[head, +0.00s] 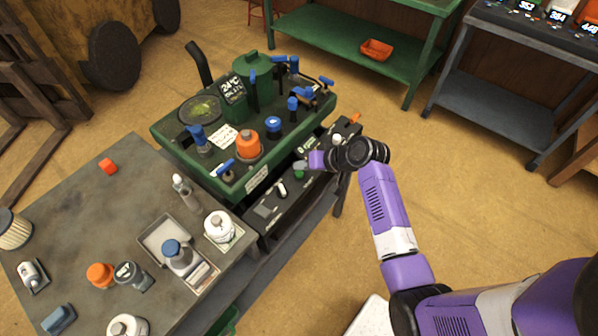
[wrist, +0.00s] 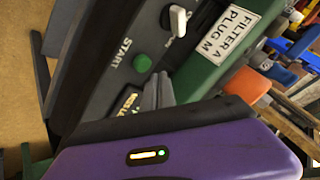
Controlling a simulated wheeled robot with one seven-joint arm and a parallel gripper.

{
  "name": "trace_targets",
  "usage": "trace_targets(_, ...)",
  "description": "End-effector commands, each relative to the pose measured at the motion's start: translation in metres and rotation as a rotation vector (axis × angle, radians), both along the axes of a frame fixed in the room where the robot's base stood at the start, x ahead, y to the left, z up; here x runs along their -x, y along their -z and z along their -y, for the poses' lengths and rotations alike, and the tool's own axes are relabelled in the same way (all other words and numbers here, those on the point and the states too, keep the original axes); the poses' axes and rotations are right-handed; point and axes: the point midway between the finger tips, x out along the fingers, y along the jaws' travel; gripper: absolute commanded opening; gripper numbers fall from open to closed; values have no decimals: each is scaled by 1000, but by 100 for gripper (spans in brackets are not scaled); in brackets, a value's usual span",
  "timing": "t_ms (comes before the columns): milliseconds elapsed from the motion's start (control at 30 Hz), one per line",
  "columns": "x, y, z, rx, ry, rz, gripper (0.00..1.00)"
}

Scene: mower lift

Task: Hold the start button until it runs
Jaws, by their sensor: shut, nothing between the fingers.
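The round green start button (wrist: 143,63) sits on the dark control panel (wrist: 100,85), beside the white word START. It also shows in the head view (head: 299,174), partly covered by my gripper. My gripper (wrist: 160,80) is shut and empty, its grey fingertips close beside the button in the wrist view. I cannot tell whether they touch it. In the head view my gripper (head: 301,165) reaches in from the right over the panel. A white switch knob (wrist: 178,20) is on the same panel, and it also shows in the head view (head: 283,188).
The green machine top (head: 180,150) above the panel carries blue levers, an orange cap (head: 247,143) and a small display (head: 232,90). A grey bench (head: 75,220) with bottles and a tray stands at left. Open floor (head: 470,220) lies to the right.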

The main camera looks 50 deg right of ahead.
Motion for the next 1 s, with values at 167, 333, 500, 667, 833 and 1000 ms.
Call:
trace_targets(167, 0, -21, 0, 0, 1, 1, 0)
trace_targets(333, 0, -37, 0, 0, 1, 1, 0)
trace_targets(500, 0, -46, 0, 0, 0, 0, 0)
trace_targets(667, 0, -45, 0, 0, 0, 0, 0)
trace_targets(833, 0, -45, 0, 0, 0, 0, 0)
trace_targets(1000, 0, -45, 0, 0, 0, 0, 0)
